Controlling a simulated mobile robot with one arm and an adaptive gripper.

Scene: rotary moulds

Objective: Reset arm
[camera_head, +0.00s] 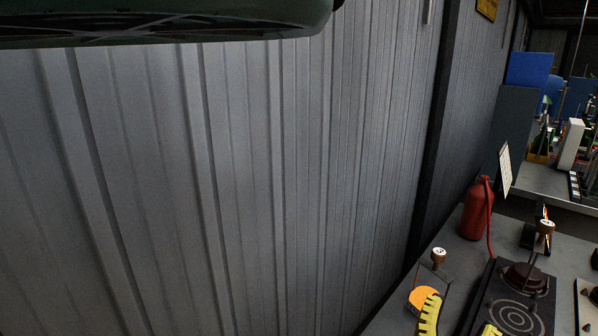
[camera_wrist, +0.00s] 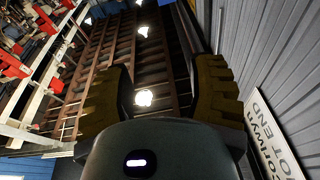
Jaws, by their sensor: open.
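My gripper (camera_wrist: 163,72) shows in the wrist view with its two yellow ribbed fingers spread wide apart. Nothing is between them. Behind them are the dark ceiling and its lights, so it points upward or outward. In the head view, yellow ribbed tips at the bottom right, above the bench, look like the fingers of my gripper (camera_head: 461,312).
A corrugated grey wall (camera_head: 230,190) fills most of the head view. On the grey bench stand a red extinguisher (camera_head: 477,209), a stamp-like knobbed tool (camera_head: 438,258) and a dark plate with rings (camera_head: 514,314). A white sign (camera_wrist: 274,137) is on the wall at right.

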